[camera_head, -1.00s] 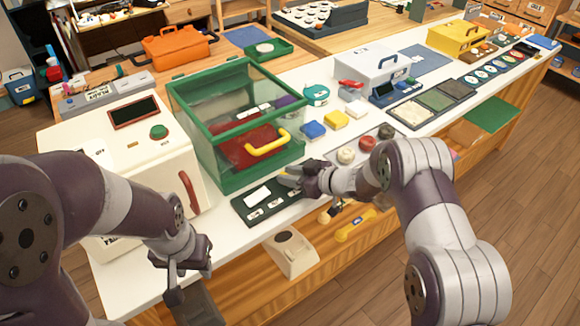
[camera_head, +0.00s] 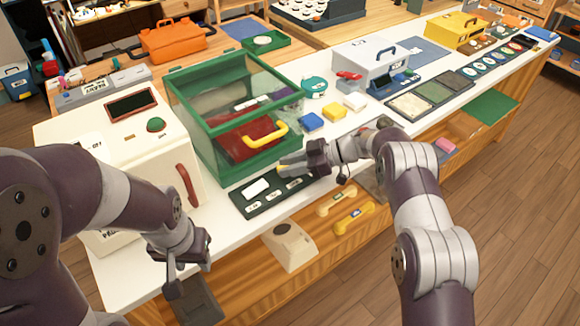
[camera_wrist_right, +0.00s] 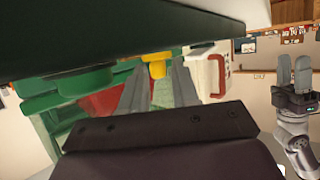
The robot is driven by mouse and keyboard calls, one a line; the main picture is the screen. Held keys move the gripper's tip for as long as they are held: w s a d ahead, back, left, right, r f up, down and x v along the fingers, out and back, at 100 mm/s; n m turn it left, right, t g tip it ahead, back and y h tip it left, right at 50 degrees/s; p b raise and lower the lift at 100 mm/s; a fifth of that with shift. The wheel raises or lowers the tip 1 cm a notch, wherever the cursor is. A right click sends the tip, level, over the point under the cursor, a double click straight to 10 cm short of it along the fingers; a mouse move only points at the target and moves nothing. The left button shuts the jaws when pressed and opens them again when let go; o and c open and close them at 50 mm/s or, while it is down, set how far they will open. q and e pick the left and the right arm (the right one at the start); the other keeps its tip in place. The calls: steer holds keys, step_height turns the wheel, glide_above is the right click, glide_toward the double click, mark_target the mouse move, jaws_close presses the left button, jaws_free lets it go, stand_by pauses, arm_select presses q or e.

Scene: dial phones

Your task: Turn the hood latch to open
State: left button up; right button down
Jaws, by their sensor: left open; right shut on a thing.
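The hood is a clear-walled case with a green frame (camera_head: 225,135) on the white counter, and it looks closed. My right gripper (camera_head: 284,166) is at the hood's lower front right edge. In the right wrist view, a small yellow piece (camera_wrist_right: 157,68), probably the latch, shows between its two grey fingers (camera_wrist_right: 160,85). The fingers are shut on it, though the contact is partly hidden. My left gripper (camera_head: 176,275) is open and empty, low in front of the white machine (camera_head: 120,150). It also shows in the right wrist view (camera_wrist_right: 303,75).
A black strip (camera_head: 262,192) with white labels lies below the hood. Blue (camera_head: 311,121), yellow (camera_head: 334,111) and white (camera_head: 355,101) blocks stand to the right. A beige phone (camera_head: 290,245) and yellow handsets (camera_head: 350,221) are on the shelf below.

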stand_by(0.3)
steer(key=c, duration=1.1)
jaws_free()
steer(key=b+v, duration=0.1)
steer(key=v, duration=1.1)
steer(key=shift+d, duration=0.35)
